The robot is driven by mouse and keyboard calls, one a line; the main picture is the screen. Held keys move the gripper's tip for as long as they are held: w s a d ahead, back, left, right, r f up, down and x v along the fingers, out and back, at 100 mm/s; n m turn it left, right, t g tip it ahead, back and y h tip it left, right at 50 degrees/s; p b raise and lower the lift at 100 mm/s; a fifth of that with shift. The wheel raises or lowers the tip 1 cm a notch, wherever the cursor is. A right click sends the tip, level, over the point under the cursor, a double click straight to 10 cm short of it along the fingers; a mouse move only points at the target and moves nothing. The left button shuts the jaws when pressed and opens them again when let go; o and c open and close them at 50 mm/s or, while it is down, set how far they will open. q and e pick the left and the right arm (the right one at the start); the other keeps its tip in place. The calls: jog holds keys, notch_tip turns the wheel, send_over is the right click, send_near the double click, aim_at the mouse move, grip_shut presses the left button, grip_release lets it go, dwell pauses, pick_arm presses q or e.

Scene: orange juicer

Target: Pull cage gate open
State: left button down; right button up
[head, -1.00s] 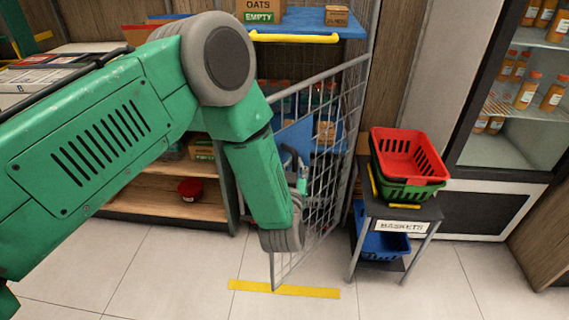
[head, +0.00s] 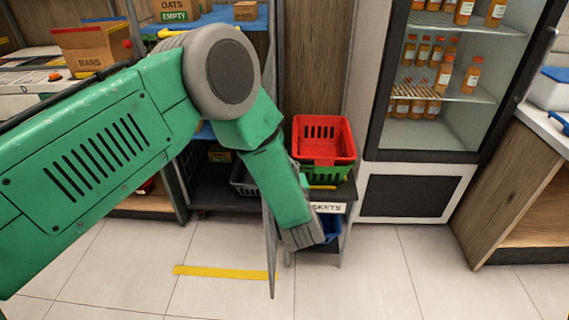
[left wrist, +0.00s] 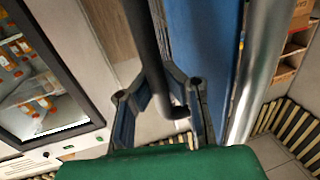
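The cage gate (head: 269,245) shows nearly edge-on in the head view, its lower corner above the floor by the yellow tape. In the left wrist view a thick grey tube (left wrist: 262,65), apparently the gate's frame, runs down the right side. A dark bar handle (left wrist: 150,50) with a bent lower end passes between the fingers of my left gripper (left wrist: 155,78). The fingers converge on the bar and look closed around it. In the head view my green left forearm and wrist hide the fingers and handle. My right gripper is not in view.
A basket stand with a red basket (head: 323,138) on top is close to my left wrist, right of the gate. A glass-door fridge (head: 440,110) stands farther right. Yellow tape (head: 222,272) marks the floor. The tiled floor in front is clear.

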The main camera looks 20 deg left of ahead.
pick_arm(q)
jog(key=shift+s+d+f, duration=0.2)
jog(key=shift+d+f, duration=0.2)
jog(key=shift+d, duration=0.05)
jog(key=c, duration=1.5)
grip_release()
jog(key=shift+a+r, duration=0.1)
jog(key=shift+c, duration=0.2)
jog(key=v, duration=1.2)
jog(key=shift+r, duration=0.2)
